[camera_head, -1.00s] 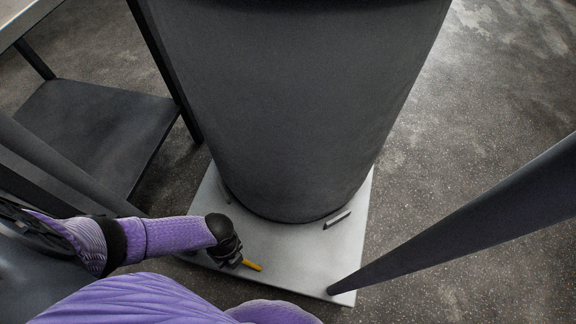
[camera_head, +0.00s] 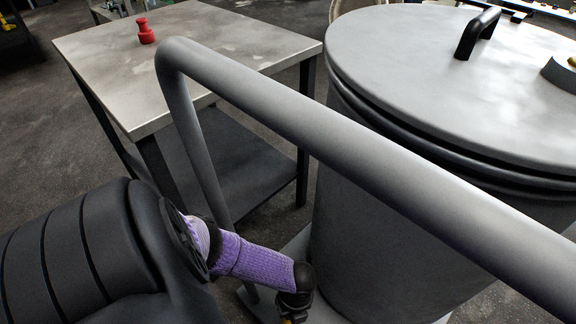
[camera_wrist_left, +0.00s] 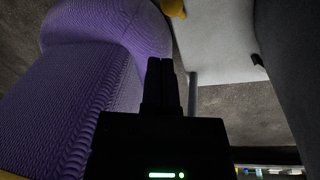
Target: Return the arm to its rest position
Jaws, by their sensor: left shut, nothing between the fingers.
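My left arm, in a purple sleeve, comes in from the left in the head view and hangs down beside the large grey vessel (camera_head: 400,245). My left gripper (camera_head: 293,308) is black and low, at the bottom edge of the head view, partly cut off. In the left wrist view its two black fingers (camera_wrist_left: 161,75) lie together with nothing between them. The purple surface (camera_wrist_left: 75,95) of my own body is close on the left of that view. My right gripper is in neither view.
A thick grey rail (camera_head: 330,135) crosses in front of the vessel. A steel table (camera_head: 215,50) with a lower shelf stands at the back left, with a red object (camera_head: 146,32) on it. The vessel's lid (camera_head: 450,75) has a black handle (camera_head: 478,33). A pale base plate (camera_wrist_left: 215,45) lies below.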

